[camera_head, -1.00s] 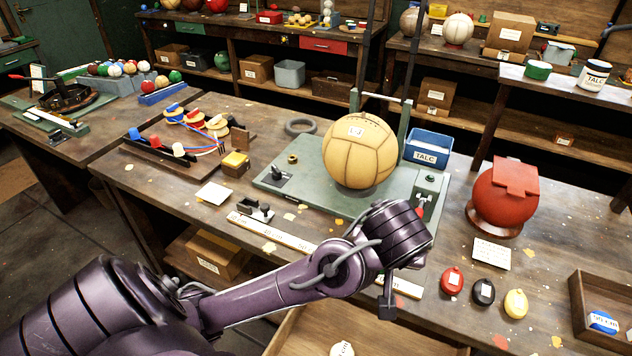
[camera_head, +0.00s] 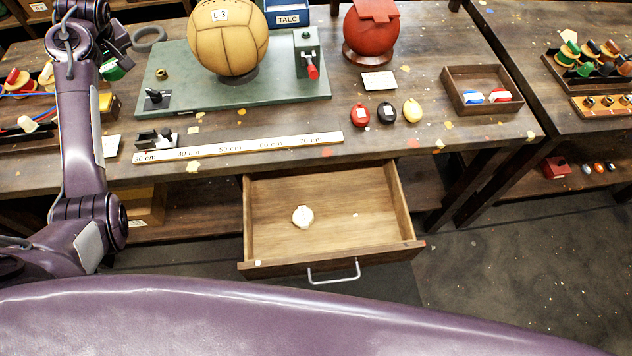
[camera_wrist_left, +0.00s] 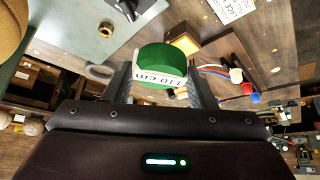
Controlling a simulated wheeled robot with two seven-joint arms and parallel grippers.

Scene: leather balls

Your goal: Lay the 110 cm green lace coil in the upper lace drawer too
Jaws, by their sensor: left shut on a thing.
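The green lace coil (camera_wrist_left: 163,62), with a white band reading "110 cm", sits between the fingers of my left gripper (camera_wrist_left: 162,84) in the left wrist view. The gripper is shut on it. In the head view, my left gripper (camera_head: 114,48) is at the upper left, above the bench, with part of the green coil (camera_head: 112,71) showing below it. An open wooden drawer (camera_head: 360,256) with a metal handle stands out under the bench front, right of and nearer than the gripper. A white coil (camera_head: 302,216) lies inside it; most of its floor is bare. My right gripper is not seen.
A green plate (camera_head: 180,105) carries a tan ball (camera_head: 228,40). A ruler strip (camera_head: 240,147) lies along the bench's front edge. Red, black and yellow coils (camera_head: 386,111) and a small tray (camera_head: 455,80) lie to the right. Lace spools stand at far left.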

